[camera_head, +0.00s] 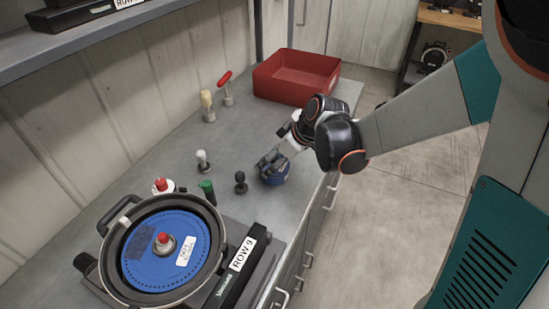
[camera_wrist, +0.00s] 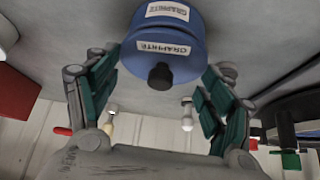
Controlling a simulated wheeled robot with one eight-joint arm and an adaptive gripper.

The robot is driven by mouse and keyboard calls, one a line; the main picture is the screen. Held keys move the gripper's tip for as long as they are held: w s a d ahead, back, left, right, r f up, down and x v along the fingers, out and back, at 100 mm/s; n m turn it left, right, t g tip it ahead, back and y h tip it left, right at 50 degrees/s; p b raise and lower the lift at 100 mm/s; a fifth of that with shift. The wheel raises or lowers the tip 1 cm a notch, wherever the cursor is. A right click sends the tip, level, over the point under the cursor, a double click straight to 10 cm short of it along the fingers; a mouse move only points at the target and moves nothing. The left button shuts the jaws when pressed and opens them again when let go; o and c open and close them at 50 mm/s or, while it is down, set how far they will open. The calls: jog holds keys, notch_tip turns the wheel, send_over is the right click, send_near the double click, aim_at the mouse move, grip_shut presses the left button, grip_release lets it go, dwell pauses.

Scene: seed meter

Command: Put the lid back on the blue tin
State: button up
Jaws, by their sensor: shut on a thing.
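The blue tin (camera_head: 277,179) stands on the grey worktop near its right front edge, mostly covered by my gripper (camera_head: 271,163) in the head view. In the wrist view, the tin (camera_wrist: 168,11) with a GRAPHITE label shows at the top. The blue lid (camera_wrist: 163,62), with its own GRAPHITE label and a black knob (camera_wrist: 160,76), lies in line with it. My gripper (camera_wrist: 160,92) is shut on the lid, its green-padded fingers on either side. I cannot tell whether the lid is fully seated or slightly above the tin.
A round seed meter (camera_head: 122,247) with a blue disc and red knob stands at the front. A black-knobbed piece (camera_head: 240,183), a green-topped piece (camera_head: 207,191) and a white-knobbed piece (camera_head: 203,160) stand left of my gripper. A red bin (camera_head: 297,82) is behind.

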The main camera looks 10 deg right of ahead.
jog(key=o, duration=1)
jog(key=shift+o, duration=0.3)
jog(key=shift+r, duration=0.1)
jog(key=shift+r+p, duration=2.65)
jog(key=shift+r, duration=0.8)
grip_shut()
